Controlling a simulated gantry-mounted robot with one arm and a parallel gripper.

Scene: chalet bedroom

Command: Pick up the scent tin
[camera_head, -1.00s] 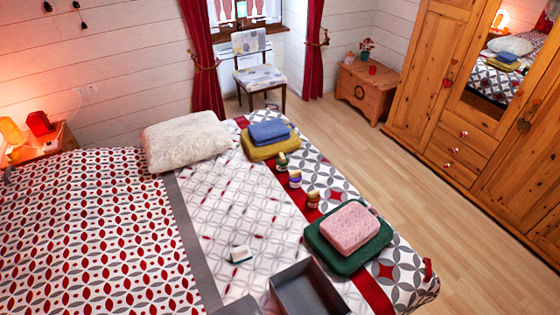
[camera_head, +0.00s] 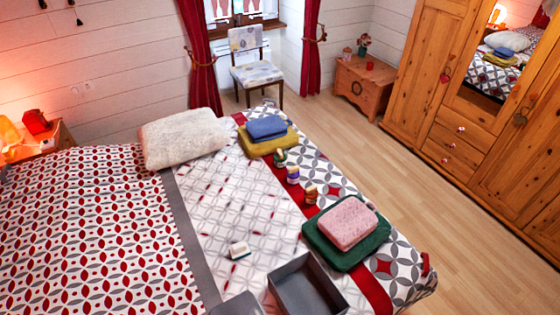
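Several small labelled containers stand in a row on the bed: a green one (camera_head: 280,158), a purple one (camera_head: 293,175) and an amber-brown one (camera_head: 310,195). Which of these is the scent tin I cannot tell at this size. My gripper is not in view.
An open grey box (camera_head: 308,283) sits at the bed's front, with a flat grey thing (camera_head: 238,305) to its left. Pink-on-green folded cloths (camera_head: 348,222) and blue-on-yellow ones (camera_head: 266,132) flank the row. A white pillow (camera_head: 183,138) lies behind. The floor (camera_head: 440,190) is clear.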

